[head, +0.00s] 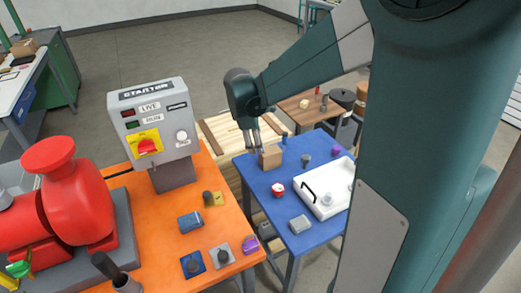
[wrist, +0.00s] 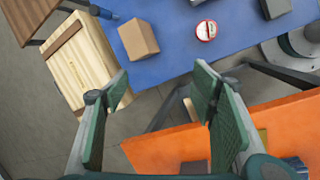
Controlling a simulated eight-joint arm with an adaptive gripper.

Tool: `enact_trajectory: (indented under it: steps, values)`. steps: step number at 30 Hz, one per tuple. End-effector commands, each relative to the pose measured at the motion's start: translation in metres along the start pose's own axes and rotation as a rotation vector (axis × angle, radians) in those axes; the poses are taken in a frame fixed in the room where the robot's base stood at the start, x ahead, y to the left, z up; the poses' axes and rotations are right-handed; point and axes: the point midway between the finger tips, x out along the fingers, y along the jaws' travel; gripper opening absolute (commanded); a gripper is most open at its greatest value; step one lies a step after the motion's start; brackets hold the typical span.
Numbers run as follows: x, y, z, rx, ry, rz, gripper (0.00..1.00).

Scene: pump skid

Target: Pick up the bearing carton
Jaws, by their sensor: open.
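The bearing carton, a small brown cardboard box (head: 270,157), stands on the blue table (head: 297,227) near its left edge. In the wrist view the carton (wrist: 138,39) is upper left of centre, beyond the fingertips. My gripper (head: 254,149) hangs beside the carton at its left in the head view. In the wrist view my gripper (wrist: 158,85) is open, its green-padded fingers wide apart with nothing between them. The carton looks clear of both fingers.
A red-and-white round item (head: 278,190), a white tray (head: 322,204) and several small parts share the blue table. A wooden crate (head: 222,133) stands beside it. The orange bench (head: 165,225) holds a control box (head: 152,120) and a red pump (head: 75,200).

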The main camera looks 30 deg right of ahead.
Motion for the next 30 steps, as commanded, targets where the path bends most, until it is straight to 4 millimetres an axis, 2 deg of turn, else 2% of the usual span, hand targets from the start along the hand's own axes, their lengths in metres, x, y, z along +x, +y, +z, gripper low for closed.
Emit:
enact_trajectory:
  steps: [3,15,24,30]
  values:
    - [0.016,0.015,0.0,-0.058,-0.024,-0.015,0.57]
    - [0.076,0.05,0.002,-0.254,-0.094,-0.08,0.57]
    - [0.125,0.07,0.005,-0.395,-0.137,-0.136,0.57]
    - [0.147,0.075,0.008,-0.456,-0.153,-0.164,0.57]
